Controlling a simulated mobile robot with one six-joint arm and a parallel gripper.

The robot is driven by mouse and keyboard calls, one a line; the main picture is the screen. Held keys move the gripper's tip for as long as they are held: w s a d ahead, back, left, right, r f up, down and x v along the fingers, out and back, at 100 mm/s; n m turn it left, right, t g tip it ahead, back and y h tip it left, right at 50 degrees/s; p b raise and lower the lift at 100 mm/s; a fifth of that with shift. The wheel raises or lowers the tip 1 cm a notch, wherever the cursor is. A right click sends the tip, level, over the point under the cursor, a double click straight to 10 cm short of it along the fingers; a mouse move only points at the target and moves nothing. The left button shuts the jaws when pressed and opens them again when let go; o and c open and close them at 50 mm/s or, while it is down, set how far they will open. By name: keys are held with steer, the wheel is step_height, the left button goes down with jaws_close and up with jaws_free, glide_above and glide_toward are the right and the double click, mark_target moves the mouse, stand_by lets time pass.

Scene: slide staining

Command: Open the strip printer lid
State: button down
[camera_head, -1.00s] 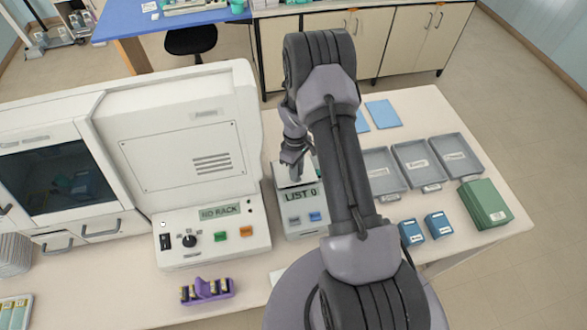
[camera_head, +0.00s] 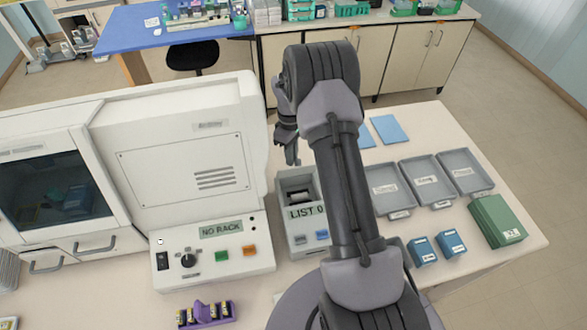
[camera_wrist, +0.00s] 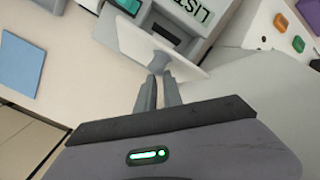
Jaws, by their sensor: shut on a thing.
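The strip printer (camera_head: 308,248) stands right of the large white machine, with its display reading "LIST 0". Its top is open in the head view, showing a dark recess with a pale piece inside. In the wrist view the printer's dark slot (camera_wrist: 166,33) shows beyond the pale lid plate (camera_wrist: 128,42), which is tilted up. My gripper (camera_wrist: 160,76) is shut on the small grey lid handle (camera_wrist: 161,62). In the head view my gripper (camera_head: 291,158) is just behind the printer; the lid itself is hard to make out there.
The white machine (camera_head: 185,165) with a "NO RACK" panel stands close on the left. Grey trays (camera_head: 425,172), blue boxes (camera_head: 423,251) and a green box (camera_head: 497,220) lie to the right. A purple rack (camera_head: 206,315) sits in front.

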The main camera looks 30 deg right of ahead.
steer(key=shift+w+d+f+b, duration=0.25)
steer(key=shift+w+d+b, duration=0.2)
steer(key=shift+w+d, duration=0.5)
steer(key=c, duration=1.6)
jaws_free()
steer(key=shift+d, duration=0.7)
steer(key=o, duration=0.3)
steer(key=r, duration=0.5)
steer(key=w+r+p, duration=0.1)
steer(key=r, duration=0.5)
steer(key=w+r, duration=0.1)
steer(key=r, duration=0.5)
steer(key=shift+a+r, duration=0.25)
steer(key=shift+a, duration=0.1)
